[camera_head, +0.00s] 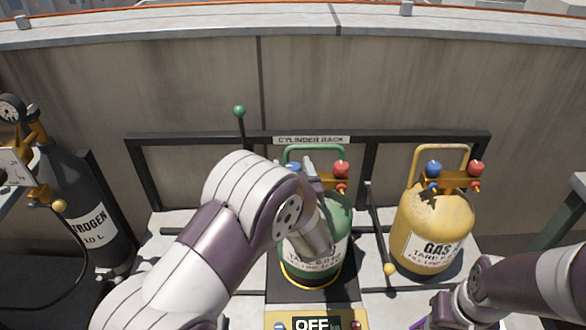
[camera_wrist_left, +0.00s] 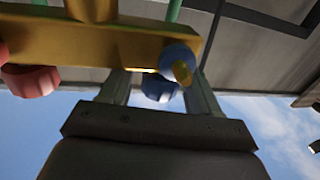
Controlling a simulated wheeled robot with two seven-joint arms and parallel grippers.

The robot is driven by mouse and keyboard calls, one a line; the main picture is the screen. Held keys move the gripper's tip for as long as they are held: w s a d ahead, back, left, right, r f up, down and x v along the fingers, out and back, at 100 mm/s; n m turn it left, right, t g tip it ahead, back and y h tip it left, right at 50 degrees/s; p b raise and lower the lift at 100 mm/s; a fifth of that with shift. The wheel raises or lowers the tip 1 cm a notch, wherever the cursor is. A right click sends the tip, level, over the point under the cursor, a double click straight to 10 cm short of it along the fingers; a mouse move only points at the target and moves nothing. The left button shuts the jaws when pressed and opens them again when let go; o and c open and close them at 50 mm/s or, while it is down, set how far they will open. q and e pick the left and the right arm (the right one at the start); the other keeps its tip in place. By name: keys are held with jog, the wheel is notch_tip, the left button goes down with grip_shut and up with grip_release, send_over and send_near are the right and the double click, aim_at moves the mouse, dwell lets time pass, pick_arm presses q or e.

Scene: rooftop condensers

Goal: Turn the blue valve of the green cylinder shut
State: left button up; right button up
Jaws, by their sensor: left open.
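The green cylinder (camera_head: 333,240) stands in the rack, partly hidden behind my left arm. Its blue valve (camera_head: 293,167) barely shows beside my left wrist; its red valve (camera_head: 341,169) is clear to the right. In the left wrist view, the blue valve (camera_wrist_left: 160,90) sits between the two fingers of my open left gripper (camera_wrist_left: 158,92), on a brass manifold (camera_wrist_left: 110,45). A gap seems to remain at each side; contact cannot be told. In the head view, my left gripper (camera_head: 308,168) is at the valve. My right gripper (camera_head: 427,323) is low at the right, its jaws unclear.
A yellow gas cylinder (camera_head: 432,232) with its own blue and red valves stands to the right. A dark nitrogen cylinder (camera_head: 88,210) is at the left. The black rack rail (camera_head: 200,139) runs behind, before a wall. A panel reading OFF (camera_head: 312,323) is in front.

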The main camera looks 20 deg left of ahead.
pick_arm(q)
jog(key=c, duration=1)
jog(key=shift+o, duration=0.2)
